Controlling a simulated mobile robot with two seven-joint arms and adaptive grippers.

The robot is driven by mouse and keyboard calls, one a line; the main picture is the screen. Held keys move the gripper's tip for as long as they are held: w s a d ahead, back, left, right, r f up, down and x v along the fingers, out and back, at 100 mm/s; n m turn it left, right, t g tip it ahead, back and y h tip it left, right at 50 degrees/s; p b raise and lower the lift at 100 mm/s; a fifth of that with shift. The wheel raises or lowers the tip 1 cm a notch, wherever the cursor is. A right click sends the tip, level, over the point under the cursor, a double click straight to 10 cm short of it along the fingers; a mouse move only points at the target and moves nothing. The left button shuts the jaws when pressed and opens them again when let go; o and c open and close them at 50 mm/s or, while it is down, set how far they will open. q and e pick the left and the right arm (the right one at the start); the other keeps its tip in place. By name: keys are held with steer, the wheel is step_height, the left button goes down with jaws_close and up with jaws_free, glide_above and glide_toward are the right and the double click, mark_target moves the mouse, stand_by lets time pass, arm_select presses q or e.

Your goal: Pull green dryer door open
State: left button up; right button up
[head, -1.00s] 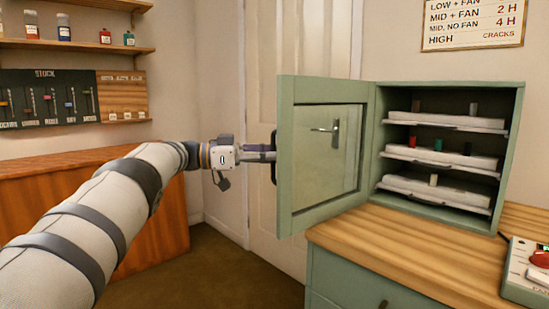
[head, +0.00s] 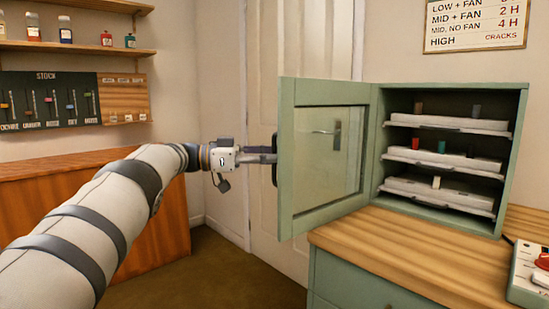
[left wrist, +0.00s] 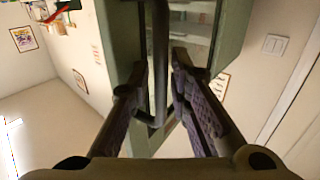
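The green dryer (head: 378,150) stands on the wooden counter with its door (head: 287,170) swung wide open to the left. The door has a glass pane and a dark bar handle (head: 274,160) on its outer face. My left gripper (head: 272,156) is at the handle. In the left wrist view, the handle bar (left wrist: 160,60) stands between the two fingers of my left gripper (left wrist: 160,75), with a finger on each side and the fingers apart. Any contact with the bar is hard to tell. My right gripper is in neither view.
Inside the dryer, white trays (head: 445,160) hold small coloured pieces. The wooden counter top (head: 400,250) is clear before the dryer. A control box with a red button (head: 530,275) sits at the right edge. A white room door (head: 290,50) is behind the dryer door.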

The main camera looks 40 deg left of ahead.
arm_select(q)
steer(key=v, duration=0.7)
